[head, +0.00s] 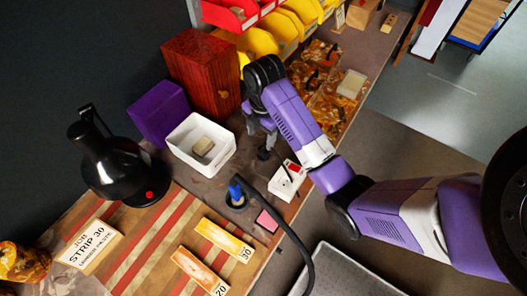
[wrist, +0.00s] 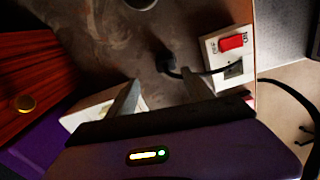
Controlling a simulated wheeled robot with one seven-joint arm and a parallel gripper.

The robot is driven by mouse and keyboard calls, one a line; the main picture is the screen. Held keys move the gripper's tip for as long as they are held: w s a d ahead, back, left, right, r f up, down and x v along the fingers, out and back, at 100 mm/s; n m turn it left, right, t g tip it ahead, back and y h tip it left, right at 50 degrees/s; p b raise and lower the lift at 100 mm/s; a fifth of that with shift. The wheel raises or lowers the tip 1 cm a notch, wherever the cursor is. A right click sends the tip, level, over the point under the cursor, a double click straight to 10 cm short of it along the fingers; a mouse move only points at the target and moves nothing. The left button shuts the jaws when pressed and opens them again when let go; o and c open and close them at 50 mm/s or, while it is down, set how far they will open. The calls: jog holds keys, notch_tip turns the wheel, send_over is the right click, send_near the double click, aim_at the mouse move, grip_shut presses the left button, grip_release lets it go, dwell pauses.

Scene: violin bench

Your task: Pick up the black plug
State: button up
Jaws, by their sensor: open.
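The black plug (wrist: 168,65) lies on the dark bench top in the wrist view, with its thin black cable running right across the white socket box (wrist: 228,58). This box has a red switch and also shows in the head view (head: 287,181). My gripper (wrist: 162,92) is open and empty. Its two fingers point toward the plug, one on each side of its line, with the plug just beyond the tips. In the head view my gripper (head: 262,138) is over the bench behind the socket box, and the plug is hard to make out there.
A white bin (head: 201,142) with a pale block stands left of my gripper, before a red-brown wooden box (head: 202,72) and purple box (head: 158,113). A blue-handled tool (head: 236,190) stands nearer. A black kettle-like vessel (head: 120,165) is far left. Patterned panels (head: 325,100) lie right.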

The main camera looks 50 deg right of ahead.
aim_at(263, 149)
jog(key=shift+s+d+n+g, duration=0.15)
jog(key=shift+s+n+g, duration=0.15)
jog(key=shift+s, duration=0.05)
jog(key=shift+s+f, duration=0.15)
jog(key=shift+f, duration=0.1)
jog(key=shift+f+p, duration=0.6)
jog(key=shift+f, duration=2.9)
grip_shut()
